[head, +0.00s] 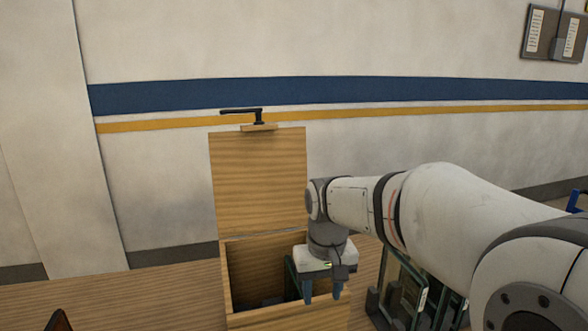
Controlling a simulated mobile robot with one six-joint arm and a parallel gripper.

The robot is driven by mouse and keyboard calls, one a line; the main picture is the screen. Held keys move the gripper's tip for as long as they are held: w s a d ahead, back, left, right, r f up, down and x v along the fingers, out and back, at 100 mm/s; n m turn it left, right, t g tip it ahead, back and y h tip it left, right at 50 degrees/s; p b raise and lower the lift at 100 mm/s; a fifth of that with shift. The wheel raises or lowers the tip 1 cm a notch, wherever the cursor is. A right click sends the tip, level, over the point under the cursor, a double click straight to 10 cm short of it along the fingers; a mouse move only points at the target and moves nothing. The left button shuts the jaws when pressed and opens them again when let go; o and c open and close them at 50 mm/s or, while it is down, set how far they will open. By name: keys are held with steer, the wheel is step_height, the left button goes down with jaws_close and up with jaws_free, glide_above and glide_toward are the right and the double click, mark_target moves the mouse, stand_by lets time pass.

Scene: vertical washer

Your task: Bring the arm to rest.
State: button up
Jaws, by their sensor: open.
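My gripper (322,293) points down at the lower middle of the head view, with its two dark fingertips apart and nothing seen between them. My white arm (440,205) reaches in from the right. Behind and beside the gripper is a wooden box (225,290) whose lid (258,180) stands up open, with a black handle (245,113) at its top edge. The gripper is in front of the box's right part and hides some of it. I cannot tell whether the fingertips are over the opening or touch the box.
The box stands on a wooden surface (140,295) that is largely bare on the left. Dark-framed glass-like panels (405,290) stand to the right, partly behind my arm. An orange-edged dark object (60,322) shows at the bottom left. A wall (400,40) closes the back.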

steer(key=s+d+f+m+t+b, duration=0.1)
steer(key=s+d+f+b, duration=0.2)
steer(key=s, duration=0.4)
steer(key=s+d+f+m+t+b, duration=0.1)
steer(key=s+d+f+b, duration=0.3)
steer(key=s+d+f, duration=0.2)
step_height(320, 180, down, 2)
steer(key=shift+s+d, duration=0.3)
steer(key=shift+s, duration=0.65)
steer(key=shift+c, duration=0.8)
